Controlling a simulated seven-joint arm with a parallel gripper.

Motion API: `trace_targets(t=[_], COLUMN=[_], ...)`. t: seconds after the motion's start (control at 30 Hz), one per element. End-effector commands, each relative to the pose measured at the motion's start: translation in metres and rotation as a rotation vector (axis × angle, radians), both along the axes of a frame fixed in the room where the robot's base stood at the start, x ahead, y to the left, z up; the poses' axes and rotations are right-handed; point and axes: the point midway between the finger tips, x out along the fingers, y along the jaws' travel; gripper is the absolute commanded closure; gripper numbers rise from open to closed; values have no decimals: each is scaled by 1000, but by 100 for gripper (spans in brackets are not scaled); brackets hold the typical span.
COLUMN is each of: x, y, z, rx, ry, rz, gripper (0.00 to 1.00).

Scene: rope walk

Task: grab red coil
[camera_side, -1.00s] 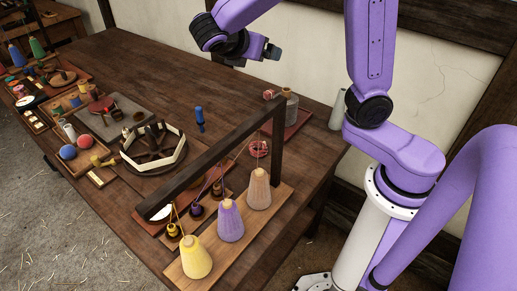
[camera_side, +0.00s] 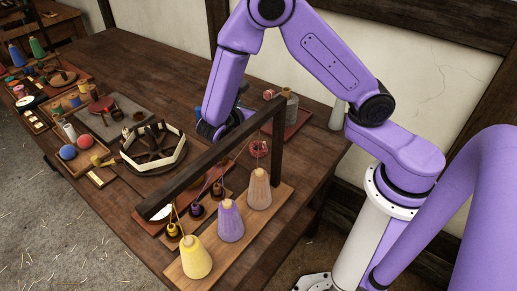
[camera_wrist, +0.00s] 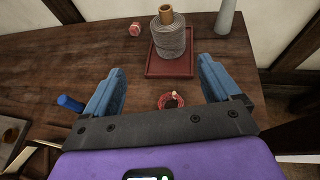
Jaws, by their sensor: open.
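The red coil (camera_wrist: 171,101) lies on the brown table in the wrist view, a small ring low in the gap between my fingers. Its near edge is close to the dark gripper body in that picture. It also shows in the side view (camera_side: 259,148), near the right post of the wooden frame. My gripper (camera_wrist: 160,72) is open, with its two blue-grey fingers wide apart and nothing between their pads. The fingers appear above the table, and the height over the coil is hard to tell. In the side view my arm hides most of the gripper.
A grey spool (camera_wrist: 170,40) stands on a red tray (camera_wrist: 155,69) beyond the coil. A small red-and-white roll (camera_wrist: 135,29) and a blue peg (camera_wrist: 70,103) are to the left. The dark wooden frame (camera_side: 225,150) with several yarn cones stands nearby.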

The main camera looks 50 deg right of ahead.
Motion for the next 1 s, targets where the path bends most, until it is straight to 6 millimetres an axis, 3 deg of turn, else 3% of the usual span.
trace_targets(t=[0.03, 0.2, 0.4, 0.67, 1.0], x=[-1, -1, -1, 1, 8], y=[-1, -1, -1, -3, -37], z=[-19, -77, -129, -153, -167], rx=[-6, -4, -1, 0, 0], ry=[7, 6, 2, -1, -1], rz=[0, 0, 0, -2, -2], gripper=[10, 10, 10, 10, 10])
